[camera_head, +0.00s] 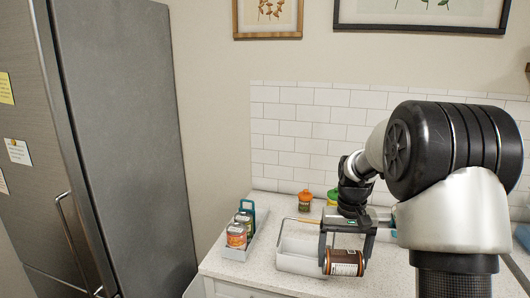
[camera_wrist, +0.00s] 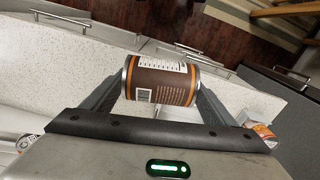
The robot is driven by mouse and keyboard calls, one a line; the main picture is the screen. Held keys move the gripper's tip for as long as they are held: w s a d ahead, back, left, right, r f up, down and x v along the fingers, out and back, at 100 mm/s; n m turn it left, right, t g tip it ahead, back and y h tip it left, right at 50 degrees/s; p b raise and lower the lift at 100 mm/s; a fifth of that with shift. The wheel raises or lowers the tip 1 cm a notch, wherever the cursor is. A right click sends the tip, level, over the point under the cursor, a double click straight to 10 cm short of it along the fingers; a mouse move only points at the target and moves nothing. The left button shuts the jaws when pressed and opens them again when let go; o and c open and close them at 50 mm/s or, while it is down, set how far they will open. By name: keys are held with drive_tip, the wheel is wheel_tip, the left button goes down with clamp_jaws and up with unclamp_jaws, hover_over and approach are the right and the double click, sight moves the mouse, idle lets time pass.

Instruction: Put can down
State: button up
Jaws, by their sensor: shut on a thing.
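A brown can (camera_head: 344,262) with orange bands and a white label lies on its side between the fingers of my gripper (camera_head: 344,258). In the wrist view the same can (camera_wrist: 161,80) is gripped at its two ends by the fingers of my gripper (camera_wrist: 162,92). In the head view the can appears in front of a white tray (camera_head: 296,262) on the counter. I cannot tell whether the can touches the counter or hangs above it.
The speckled white counter (camera_head: 254,270) has some free room at its front. A caddy (camera_head: 234,252) with several cans stands at the left. A tall grey fridge (camera_head: 125,140) borders the left.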

drive_tip(key=s+a+f+n+p, duration=0.1)
drive_tip(key=s+a+f, duration=0.3)
drive_tip(key=s, duration=0.5)
drive_tip(key=a+p, duration=0.1)
drive_tip(key=a, duration=0.1)
drive_tip(key=shift+a+f, duration=0.2)
drive_tip(key=shift+a, duration=0.1)
